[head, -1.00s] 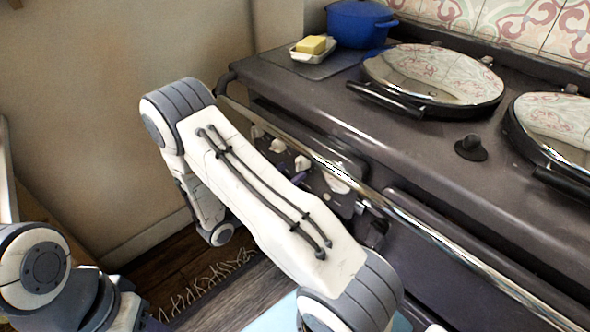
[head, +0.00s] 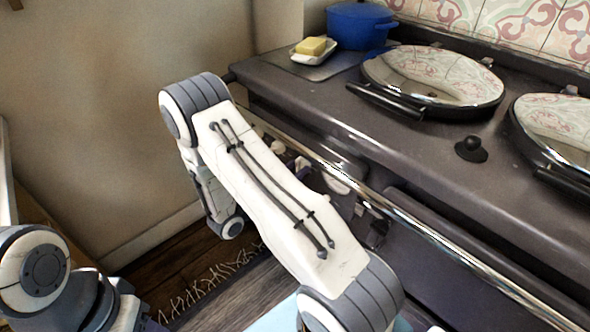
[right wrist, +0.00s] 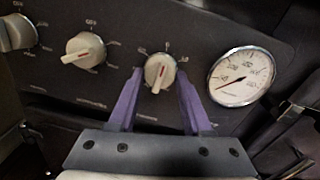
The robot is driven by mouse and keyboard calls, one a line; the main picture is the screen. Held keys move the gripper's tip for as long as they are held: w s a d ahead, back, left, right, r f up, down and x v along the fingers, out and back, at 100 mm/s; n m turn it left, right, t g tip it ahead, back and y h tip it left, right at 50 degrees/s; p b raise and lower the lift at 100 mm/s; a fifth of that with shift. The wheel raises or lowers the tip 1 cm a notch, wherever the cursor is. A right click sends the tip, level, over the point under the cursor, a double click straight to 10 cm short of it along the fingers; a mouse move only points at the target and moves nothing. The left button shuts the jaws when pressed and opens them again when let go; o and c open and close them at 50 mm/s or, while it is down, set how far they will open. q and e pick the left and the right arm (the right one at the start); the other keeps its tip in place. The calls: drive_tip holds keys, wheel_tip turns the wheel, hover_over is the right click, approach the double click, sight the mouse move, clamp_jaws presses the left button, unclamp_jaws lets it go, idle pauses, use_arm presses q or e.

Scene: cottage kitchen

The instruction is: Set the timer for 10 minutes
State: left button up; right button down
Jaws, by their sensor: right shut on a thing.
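The cream timer knob (right wrist: 160,71) with a red line sits on the dark stove panel, just left of the round white gauge (right wrist: 241,76) in the right wrist view. I take it to be the timer; its small labels are too blurred to read. The knob's bar stands nearly upright, its top leaning slightly right. My right gripper (right wrist: 160,76) has its purple fingers on either side of this knob and is shut on it. In the head view my own arm largely hides the gripper and the knob. My left gripper is out of view.
Two more cream knobs, a middle one (right wrist: 86,50) and a far-left one (right wrist: 17,33), are on the panel. A chrome rail (head: 440,240) runs along the stove front above it. The stove top holds a blue pot (head: 360,25) and a butter dish (head: 313,57).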

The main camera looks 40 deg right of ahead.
drive_tip(key=shift+m, duration=0.3)
drive_tip(key=m+b, duration=0.2)
drive_tip(key=m, duration=0.2)
drive_tip(key=shift+f+m, duration=0.15)
drive_tip(key=shift+m, duration=0.15)
drive_tip(key=m+b, duration=0.1)
drive_tip(key=m, duration=0.3)
drive_tip(key=shift+w+h+b, duration=0.1)
drive_tip(key=shift+h+b, duration=0.2)
drive_tip(key=shift+b, duration=0.1)
drive_tip(key=shift+m, duration=0.5)
drive_tip(key=shift+c, duration=1.7)
unclamp_jaws()
drive_tip(key=s+a, duration=0.1)
drive_tip(key=a, duration=0.9)
drive_tip(key=shift+a+f+p, duration=0.2)
drive_tip(key=shift+a+p, duration=0.05)
drive_tip(key=shift+p, duration=0.15)
drive_tip(key=shift+s+r, duration=0.1)
drive_tip(key=shift+s, duration=0.05)
